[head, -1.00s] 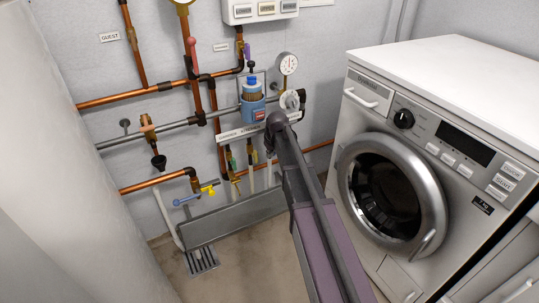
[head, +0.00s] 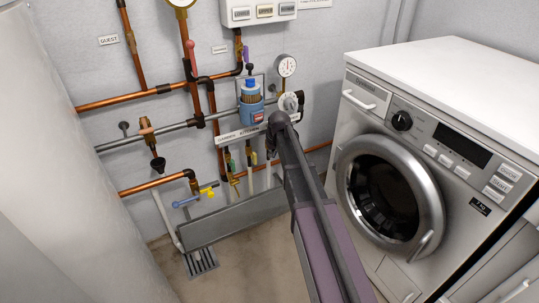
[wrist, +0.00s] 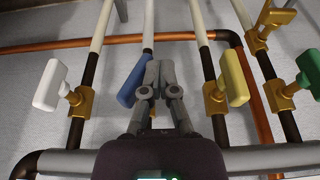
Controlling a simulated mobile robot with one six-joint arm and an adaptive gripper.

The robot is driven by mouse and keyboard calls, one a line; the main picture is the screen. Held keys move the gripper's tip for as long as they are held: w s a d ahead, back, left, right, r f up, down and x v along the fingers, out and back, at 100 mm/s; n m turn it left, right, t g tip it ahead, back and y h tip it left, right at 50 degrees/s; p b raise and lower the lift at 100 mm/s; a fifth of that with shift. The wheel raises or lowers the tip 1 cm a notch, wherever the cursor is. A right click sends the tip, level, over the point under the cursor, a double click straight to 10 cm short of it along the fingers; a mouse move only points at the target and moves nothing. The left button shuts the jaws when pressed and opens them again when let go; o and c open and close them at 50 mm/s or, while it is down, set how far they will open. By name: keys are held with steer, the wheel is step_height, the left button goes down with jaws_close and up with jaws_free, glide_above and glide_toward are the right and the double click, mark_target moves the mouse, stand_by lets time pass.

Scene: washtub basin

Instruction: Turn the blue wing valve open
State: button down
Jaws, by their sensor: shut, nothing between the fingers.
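The blue wing valve (wrist: 134,82) shows in the wrist view as a flat blue handle, tilted, on a vertical pipe in a row of valves. My gripper (wrist: 159,70) is shut and empty, its fingers together just right of the blue handle. The fingers hide part of the valve's body and pipe. I cannot tell whether the left finger touches the handle. In the head view my arm covers my gripper and this valve.
A white wing valve (wrist: 49,87) stands left of the blue one; a yellow (wrist: 234,78) and a green one (wrist: 308,75) stand right. A grey pipe (wrist: 272,158) crosses below. The washing machine (head: 430,150) stands right of my arm, a metal trough (head: 235,218) below the pipes.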

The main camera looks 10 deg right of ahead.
steer(key=shift+d, duration=0.1)
steer(key=c, duration=0.7)
jaws_free()
steer(key=shift+r, duration=0.25)
step_height(320, 180, up, 5)
steer(key=p, duration=0.5)
steer(key=shift+f, duration=0.15)
steer(key=s+m+g, duration=0.1)
steer(key=s, duration=0.8)
steer(key=s+m+g, duration=0.1)
steer(key=s, duration=0.9)
steer(key=s+f+m+g+h, duration=0.1)
steer(key=s, duration=0.9)
steer(key=shift+d+m, duration=0.15)
steer(key=shift+m, duration=0.15)
steer(key=shift+s, duration=0.15)
